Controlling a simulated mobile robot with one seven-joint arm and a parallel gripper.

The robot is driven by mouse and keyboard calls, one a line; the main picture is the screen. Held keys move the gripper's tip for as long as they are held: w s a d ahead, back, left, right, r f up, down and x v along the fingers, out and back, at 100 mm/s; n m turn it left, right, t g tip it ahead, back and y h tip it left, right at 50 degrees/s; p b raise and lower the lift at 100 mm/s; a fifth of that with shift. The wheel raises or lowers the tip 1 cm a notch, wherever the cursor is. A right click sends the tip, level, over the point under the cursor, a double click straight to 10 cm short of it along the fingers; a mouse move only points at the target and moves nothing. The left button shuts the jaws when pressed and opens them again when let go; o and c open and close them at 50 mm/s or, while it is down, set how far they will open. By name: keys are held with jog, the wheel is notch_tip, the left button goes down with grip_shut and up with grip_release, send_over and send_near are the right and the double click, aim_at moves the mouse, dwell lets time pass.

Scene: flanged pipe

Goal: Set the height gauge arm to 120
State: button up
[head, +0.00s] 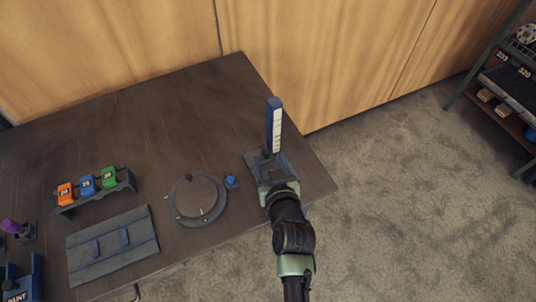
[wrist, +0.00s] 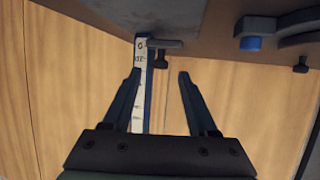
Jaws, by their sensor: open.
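The height gauge stands upright near the table's right end, its blue column (head: 274,125) carrying a white scale strip. In the wrist view, the scale (wrist: 141,75) runs down beside and partly behind my left-hand finger. A short dark bar (wrist: 165,44), seemingly the gauge arm, sticks out sideways from the column near its base, with a small knob on it. My gripper (wrist: 158,74) is open, its fingertips either side of and just short of that bar, with nothing between them. In the head view my gripper (head: 280,187) covers the front of the gauge base. The scale reading is too small to tell.
A round dark turntable (head: 197,199) and a blue button (head: 231,182) sit left of the gauge. Further left are a rack (head: 97,196) of orange, blue and green blocks and a flat grey panel (head: 112,246). The table's back middle is clear. A shelf stands far right.

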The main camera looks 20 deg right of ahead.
aim_at(265, 156)
jog(key=shift+x, duration=1.2)
grip_shut()
jog(key=shift+r, duration=0.1)
dwell(0.5)
